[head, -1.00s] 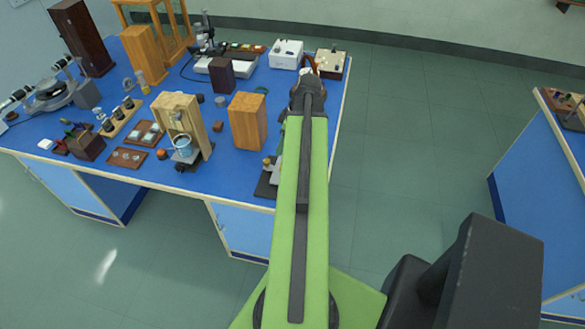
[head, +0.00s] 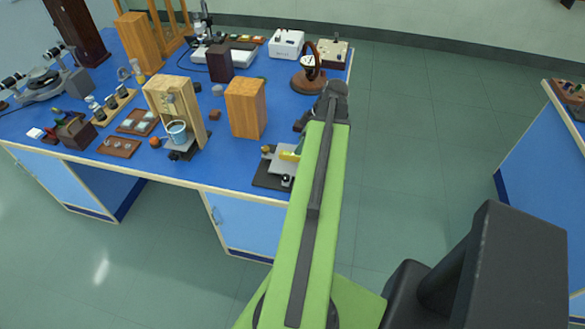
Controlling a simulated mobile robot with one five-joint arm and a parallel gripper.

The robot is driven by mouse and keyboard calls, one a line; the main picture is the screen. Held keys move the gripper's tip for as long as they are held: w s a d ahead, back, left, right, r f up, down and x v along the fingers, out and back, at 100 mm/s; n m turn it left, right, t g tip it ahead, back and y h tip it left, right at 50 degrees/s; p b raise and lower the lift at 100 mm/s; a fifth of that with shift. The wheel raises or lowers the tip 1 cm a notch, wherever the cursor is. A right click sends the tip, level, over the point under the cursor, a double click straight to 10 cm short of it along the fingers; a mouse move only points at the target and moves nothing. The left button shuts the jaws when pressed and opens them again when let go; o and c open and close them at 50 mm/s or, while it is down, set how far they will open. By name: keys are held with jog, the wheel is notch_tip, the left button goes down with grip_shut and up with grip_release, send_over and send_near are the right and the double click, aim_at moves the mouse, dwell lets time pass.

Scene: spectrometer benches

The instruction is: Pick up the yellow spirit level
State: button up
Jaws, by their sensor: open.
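A yellow piece (head: 290,155), likely the spirit level, shows just left of my green arm near the front right of the blue bench. It lies on or beside a small instrument with a dark base (head: 268,181) and pale upper parts. My arm hides its right side. My gripper (head: 303,121) shows only as a dark part left of the arm's far end, above the bench and beyond the yellow piece. It is open, and nothing shows in it. Most of it is hidden by the arm.
A wooden block (head: 246,108) stands left of my gripper. A round dark-framed instrument (head: 309,68) stands behind it. The bench's right edge is close to my arm, with open floor (head: 420,130) beyond.

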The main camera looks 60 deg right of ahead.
aim_at(293, 157)
jog(key=shift+b+x, duration=0.3)
jog(key=shift+x, duration=0.75)
jog(key=b+x, duration=0.5)
jog(key=shift+s+d+f, duration=0.1)
jog(key=shift+f, duration=0.1)
jog(key=shift+r, duration=0.2)
jog(key=shift+f, duration=0.15)
grip_shut()
